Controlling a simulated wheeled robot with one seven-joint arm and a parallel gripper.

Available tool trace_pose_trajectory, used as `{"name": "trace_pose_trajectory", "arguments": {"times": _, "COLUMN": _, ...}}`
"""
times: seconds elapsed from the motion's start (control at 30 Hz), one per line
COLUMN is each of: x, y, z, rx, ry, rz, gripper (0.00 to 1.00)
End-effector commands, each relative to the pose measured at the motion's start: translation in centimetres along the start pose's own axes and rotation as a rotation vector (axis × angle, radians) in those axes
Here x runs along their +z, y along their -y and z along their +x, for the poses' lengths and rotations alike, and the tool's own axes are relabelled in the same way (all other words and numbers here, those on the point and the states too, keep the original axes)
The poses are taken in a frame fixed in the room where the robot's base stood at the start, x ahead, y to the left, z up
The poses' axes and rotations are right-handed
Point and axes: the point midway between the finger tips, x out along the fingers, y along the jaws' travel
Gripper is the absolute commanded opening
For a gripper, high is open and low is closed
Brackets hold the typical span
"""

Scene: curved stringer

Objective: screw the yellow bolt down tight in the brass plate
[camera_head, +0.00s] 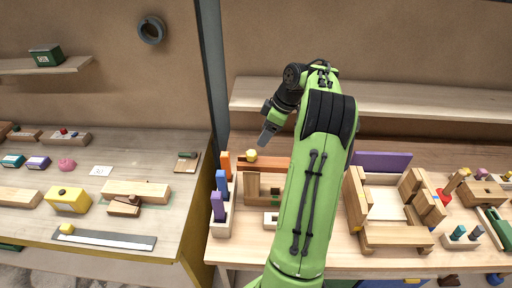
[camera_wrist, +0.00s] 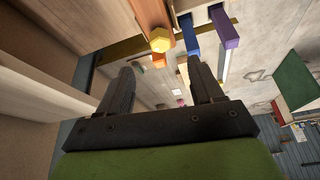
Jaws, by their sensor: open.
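The yellow bolt (camera_head: 251,155) has a hexagonal head and stands on the long orange-brown brass plate (camera_head: 272,163) at the back of the right bench. The bolt head also shows in the wrist view (camera_wrist: 160,40), at the end of the plate (camera_wrist: 150,12). How far the bolt sits in the plate cannot be told. My gripper (camera_head: 265,138) is above and just behind the bolt in the head view. In the wrist view its two dark fingers (camera_wrist: 160,88) are apart and empty, with the bolt beyond their tips. My arm hides the plate's right part.
A rack (camera_head: 222,222) with orange, blue and purple upright blocks stands left of the plate. A wooden block fixture (camera_head: 252,188) is in front of it. A wooden frame (camera_head: 398,237) stands right of my arm. A shelf (camera_head: 400,103) runs along the wall behind.

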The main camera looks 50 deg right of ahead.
Motion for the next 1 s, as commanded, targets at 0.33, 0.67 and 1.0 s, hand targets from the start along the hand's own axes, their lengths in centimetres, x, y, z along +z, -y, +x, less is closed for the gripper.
{"name": "trace_pose_trajectory", "arguments": {"times": 0.33, "x": 0.0, "y": 0.1, "z": 7.9, "rx": -0.003, "ry": 0.001, "rz": 0.000, "gripper": 0.66}}
{"name": "trace_pose_trajectory", "arguments": {"times": 0.67, "x": 0.0, "y": 0.0, "z": 10.0, "rx": 0.001, "ry": 0.001, "rz": 0.002, "gripper": 0.66}}
{"name": "trace_pose_trajectory", "arguments": {"times": 1.0, "x": 0.0, "y": 0.0, "z": 9.9, "rx": 0.001, "ry": 0.000, "rz": 0.001, "gripper": 0.32}}
